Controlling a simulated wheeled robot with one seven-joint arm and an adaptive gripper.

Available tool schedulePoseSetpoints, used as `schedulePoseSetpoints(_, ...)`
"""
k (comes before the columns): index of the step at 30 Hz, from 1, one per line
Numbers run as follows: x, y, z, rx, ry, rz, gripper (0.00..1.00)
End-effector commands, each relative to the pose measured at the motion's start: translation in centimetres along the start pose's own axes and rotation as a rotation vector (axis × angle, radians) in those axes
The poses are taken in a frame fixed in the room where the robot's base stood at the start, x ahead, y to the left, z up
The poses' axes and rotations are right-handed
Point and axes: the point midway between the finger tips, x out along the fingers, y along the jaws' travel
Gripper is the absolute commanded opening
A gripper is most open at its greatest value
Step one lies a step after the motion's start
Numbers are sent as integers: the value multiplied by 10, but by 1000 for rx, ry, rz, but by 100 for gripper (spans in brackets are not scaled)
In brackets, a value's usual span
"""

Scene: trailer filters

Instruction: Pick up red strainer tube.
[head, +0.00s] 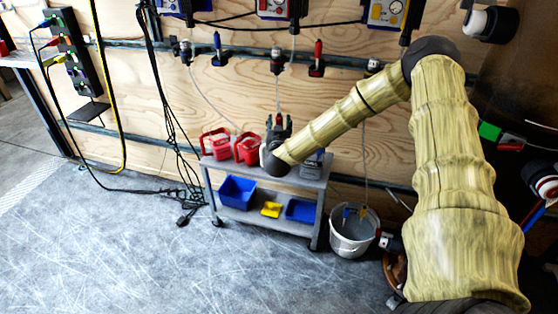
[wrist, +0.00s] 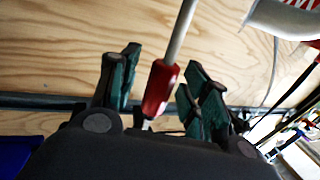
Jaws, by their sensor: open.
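The red strainer tube (wrist: 160,90) hangs at the lower end of a thin pale grey tube (wrist: 182,30) in the wrist view, slightly tilted. My gripper (wrist: 161,60) is open, with one dark green-padded finger to the left of the red piece and the other to its right. The red piece appears between the fingers, with gaps on both sides; whether it lies fully between the pads in depth I cannot tell.
A grey cart (head: 313,183) below holds red containers (head: 246,147) on top and blue bins (head: 237,191) beneath. The plywood wall is close behind; cables hang at left. The floor at front left is clear.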

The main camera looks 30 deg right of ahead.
Motion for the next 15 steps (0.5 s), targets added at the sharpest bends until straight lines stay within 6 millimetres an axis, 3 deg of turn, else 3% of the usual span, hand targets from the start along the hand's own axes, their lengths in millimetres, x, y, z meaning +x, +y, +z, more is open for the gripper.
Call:
schedulePoseSetpoints(2,0,0,0,0,0,0,45)
schedulePoseSetpoints(9,0,0,0,0,0,0,1)
schedulePoseSetpoints(15,0,0,-1,0,1,0,0)
